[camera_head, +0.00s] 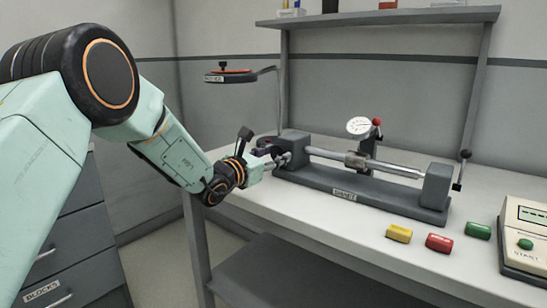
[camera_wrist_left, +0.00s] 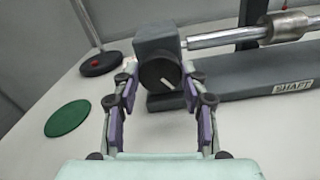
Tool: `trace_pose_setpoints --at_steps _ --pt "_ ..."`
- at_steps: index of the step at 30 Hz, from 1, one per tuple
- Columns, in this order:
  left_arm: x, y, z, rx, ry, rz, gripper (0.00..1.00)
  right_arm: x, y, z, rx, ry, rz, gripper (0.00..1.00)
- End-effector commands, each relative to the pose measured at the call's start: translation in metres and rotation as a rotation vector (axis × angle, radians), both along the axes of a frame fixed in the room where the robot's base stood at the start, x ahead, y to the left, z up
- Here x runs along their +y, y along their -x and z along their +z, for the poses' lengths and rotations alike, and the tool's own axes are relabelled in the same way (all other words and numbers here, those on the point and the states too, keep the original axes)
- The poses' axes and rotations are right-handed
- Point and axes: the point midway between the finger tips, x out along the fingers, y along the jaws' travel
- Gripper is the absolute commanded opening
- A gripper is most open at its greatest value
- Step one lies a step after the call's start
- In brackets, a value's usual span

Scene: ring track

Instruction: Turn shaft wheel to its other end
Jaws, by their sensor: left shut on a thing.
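The shaft wheel (camera_wrist_left: 160,75) is a dark round knob with a white mark, on the end of the left grey block of the shaft rig. The mark slants down to the right in the left wrist view. My left gripper (camera_wrist_left: 161,96) has its two purple-padded fingers on either side of the wheel and is shut on it. In the head view my left gripper (camera_head: 273,158) reaches the rig's left end and largely hides the wheel. The steel shaft (camera_head: 395,168) runs from the left block to the right block, with a collar (camera_head: 355,160) around it. My right gripper is not in view.
A dial gauge (camera_head: 358,126) stands behind the shaft; a black-knobbed lever (camera_head: 461,172) rises at the right block. Yellow (camera_head: 399,233), red (camera_head: 439,243) and green (camera_head: 478,230) blocks lie in front. A START box (camera_head: 524,240) is at right. A green disc (camera_wrist_left: 67,118) lies left of my fingers.

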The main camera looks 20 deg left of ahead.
Motion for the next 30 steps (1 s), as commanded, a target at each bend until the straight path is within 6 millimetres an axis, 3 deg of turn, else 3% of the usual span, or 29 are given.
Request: trace_pose_setpoints --at_steps 6,16,17,24,30 --pt "0.0002 -0.0002 -0.0012 -0.035 -0.086 0.0 0.12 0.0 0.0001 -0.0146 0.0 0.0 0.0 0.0" --pt "0.0001 -0.0002 0.0003 -0.039 -0.1 0.001 0.12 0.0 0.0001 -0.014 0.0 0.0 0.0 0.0" --pt "0.0 -0.0002 0.0003 -0.039 -0.1 0.001 0.45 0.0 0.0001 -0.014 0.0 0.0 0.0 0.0" --pt "0.0 -0.0001 0.0001 -0.038 -0.1 0.001 0.65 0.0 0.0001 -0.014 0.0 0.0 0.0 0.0" --pt "0.0 -0.0001 0.0 -0.037 -0.099 0.001 0.66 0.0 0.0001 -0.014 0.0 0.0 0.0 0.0"
